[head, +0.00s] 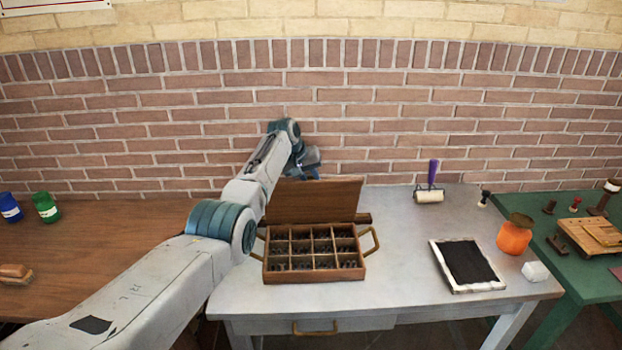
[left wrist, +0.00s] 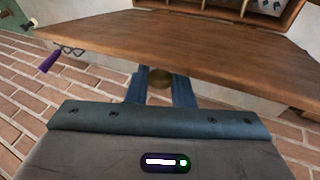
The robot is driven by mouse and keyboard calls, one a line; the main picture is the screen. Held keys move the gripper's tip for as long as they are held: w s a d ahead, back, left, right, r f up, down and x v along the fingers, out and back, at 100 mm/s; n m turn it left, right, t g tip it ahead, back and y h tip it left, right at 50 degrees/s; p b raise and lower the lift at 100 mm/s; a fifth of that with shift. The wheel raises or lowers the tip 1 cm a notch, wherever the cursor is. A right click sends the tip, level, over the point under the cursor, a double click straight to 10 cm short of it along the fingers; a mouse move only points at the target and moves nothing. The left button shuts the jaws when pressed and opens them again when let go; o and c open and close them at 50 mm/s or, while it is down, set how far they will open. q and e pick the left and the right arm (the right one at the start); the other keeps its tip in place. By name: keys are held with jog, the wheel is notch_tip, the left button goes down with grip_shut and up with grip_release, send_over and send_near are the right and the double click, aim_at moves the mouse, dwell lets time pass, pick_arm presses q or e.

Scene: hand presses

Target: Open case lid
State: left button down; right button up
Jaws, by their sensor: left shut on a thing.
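The wooden type case (head: 315,262) stands on the grey table, its compartments uncovered and holding small dark pieces. Its brown lid (head: 315,200) stands raised at the back edge; it also fills the upper part of the left wrist view (left wrist: 190,38). My left gripper (head: 306,170) is behind the lid's top edge, partly hidden by it. My right gripper is not in view.
Brass handles (head: 370,242) stick out at the case's sides. A purple-handled roller (head: 430,190), a dark framed slab (head: 466,264), an orange jar (head: 515,236) and a white lump (head: 535,272) are to the right. The brick wall (head: 400,150) is close behind.

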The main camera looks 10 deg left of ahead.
pick_arm(q)
jog(key=shift+s+f, duration=0.1)
dwell(0.3)
jog(key=c, duration=1.3)
grip_release()
jog(key=shift+s+a+r, duration=0.15)
jog(key=shift+a+r, duration=0.05)
jog(key=shift+r, duration=0.5)
jog(key=b+v, duration=0.3)
jog(key=v, duration=0.5)
jog(key=shift+s, duration=0.1)
jog(key=shift+s+a+r, duration=0.15)
jog(key=shift+s+r, duration=0.05)
jog(key=shift+r, duration=0.4)
jog(key=shift+f, duration=0.1)
